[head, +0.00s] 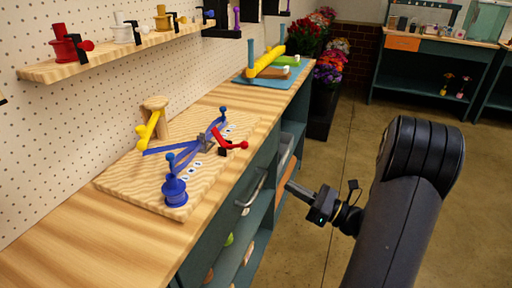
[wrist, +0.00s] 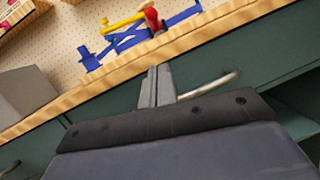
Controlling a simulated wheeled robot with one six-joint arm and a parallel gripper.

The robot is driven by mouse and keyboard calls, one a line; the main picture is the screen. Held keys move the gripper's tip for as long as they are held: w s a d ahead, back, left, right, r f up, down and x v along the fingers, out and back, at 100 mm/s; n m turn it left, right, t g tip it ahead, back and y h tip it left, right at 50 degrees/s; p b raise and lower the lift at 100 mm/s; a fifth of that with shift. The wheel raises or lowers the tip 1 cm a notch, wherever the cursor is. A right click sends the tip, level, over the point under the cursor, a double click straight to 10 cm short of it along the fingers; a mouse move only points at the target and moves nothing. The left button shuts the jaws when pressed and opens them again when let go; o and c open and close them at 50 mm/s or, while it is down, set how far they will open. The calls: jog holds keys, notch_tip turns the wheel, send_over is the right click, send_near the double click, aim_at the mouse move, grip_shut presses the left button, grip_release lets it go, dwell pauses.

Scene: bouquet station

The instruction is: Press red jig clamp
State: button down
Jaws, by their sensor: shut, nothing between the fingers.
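The red jig clamp (head: 230,141) sits at the front right of the wooden jig board on the bench, its handle reaching toward the bench's front edge. In the wrist view the red clamp (wrist: 152,18) shows end-on above the bench edge. Blue ribbon (head: 190,148) lies crossed on the jig, with a blue spool (head: 175,190) at its near corner. My gripper (head: 290,187) is shut and empty, in front of the bench and below its top, apart from the clamp. In the wrist view my closed fingers (wrist: 155,80) point up toward the bench edge.
A drawer handle (head: 254,188) projects from the bench front near my gripper. A shelf (head: 110,58) with spools hangs on the pegboard. The floor (head: 300,240) around my arm is clear.

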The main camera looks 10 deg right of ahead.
dwell(0.4)
jog(key=r+p+x, duration=0.1)
jog(key=r+x, duration=0.1)
jog(key=x, duration=1.1)
jog(key=shift+s+d+r, duration=0.15)
jog(key=shift+d+r, duration=0.2)
jog(key=shift+d, duration=0.05)
jog(key=shift+r, duration=0.1)
